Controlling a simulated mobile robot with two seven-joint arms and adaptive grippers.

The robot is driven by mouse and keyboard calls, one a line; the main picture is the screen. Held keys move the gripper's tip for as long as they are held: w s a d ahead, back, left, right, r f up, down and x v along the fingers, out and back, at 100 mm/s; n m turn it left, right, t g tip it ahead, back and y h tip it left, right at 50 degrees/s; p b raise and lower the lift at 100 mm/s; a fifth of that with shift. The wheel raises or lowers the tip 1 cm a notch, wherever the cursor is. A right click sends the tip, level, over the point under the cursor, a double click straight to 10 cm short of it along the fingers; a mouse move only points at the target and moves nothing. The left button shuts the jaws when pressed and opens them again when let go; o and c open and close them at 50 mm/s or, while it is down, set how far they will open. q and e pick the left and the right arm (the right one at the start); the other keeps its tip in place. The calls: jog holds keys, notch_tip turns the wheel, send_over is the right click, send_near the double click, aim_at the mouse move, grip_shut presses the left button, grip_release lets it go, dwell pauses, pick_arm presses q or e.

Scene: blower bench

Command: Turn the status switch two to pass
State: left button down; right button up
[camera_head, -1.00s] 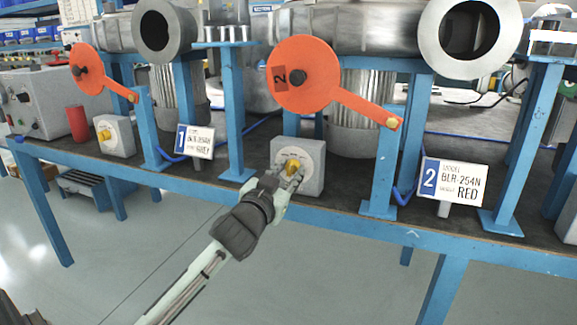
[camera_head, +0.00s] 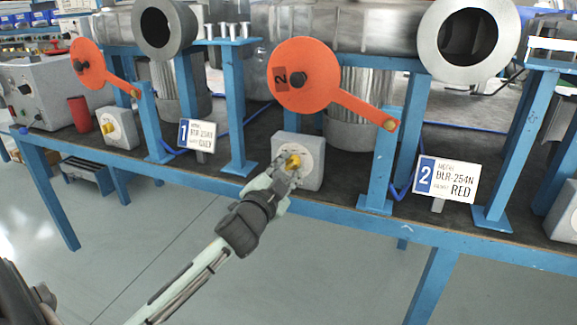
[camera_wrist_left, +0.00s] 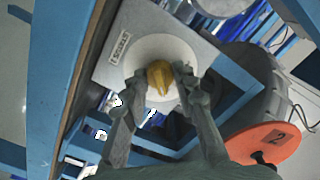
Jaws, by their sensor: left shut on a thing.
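Status switch two is a grey box (camera_head: 310,172) with a round pale dial and a yellow knob (camera_head: 292,161), on the bench below the orange disc marked 2. My left gripper (camera_head: 286,168) reaches it from the lower left, its fingers shut on the yellow knob. In the left wrist view the knob (camera_wrist_left: 160,77) sits between the two fingertips (camera_wrist_left: 163,82), in front of the white dial (camera_wrist_left: 150,50). The gripper hides part of the dial in the head view. A small label (camera_wrist_left: 119,46) lies beside the dial; its text is hard to read. My right gripper is not in view.
The orange disc with its arm (camera_head: 304,75) stands above the switch. Another switch with a yellow knob (camera_head: 117,127) and sign 1 (camera_head: 197,140) are to the left. Blue posts (camera_head: 382,150) flank the switch. Space before the bench is clear.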

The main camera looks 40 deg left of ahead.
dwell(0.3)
pick_arm(q)
jog(key=c, duration=1.2)
grip_release()
jog(key=v, duration=1.2)
notch_tip(320, 180, down, 24)
jog(key=s+n+g, duration=0.3)
jog(key=g, duration=0.4)
jog(key=s+d+f+g+h, duration=0.1)
jog(key=s+d+f+g, duration=0.1)
jog(key=s+f, duration=0.2)
jog(key=s+d+f+n+g+h, duration=0.1)
jog(key=s+d+f+g, duration=0.2)
jog(key=f, duration=0.7)
jog(key=s+d+f+g, duration=0.2)
jog(key=s+d+f, duration=0.1)
jog(key=s+f, duration=0.4)
jog(key=shift+s+f+n+g+h, duration=0.15)
jog(key=shift+f+n+g+h, duration=0.25)
jog(key=shift+f, duration=0.1)
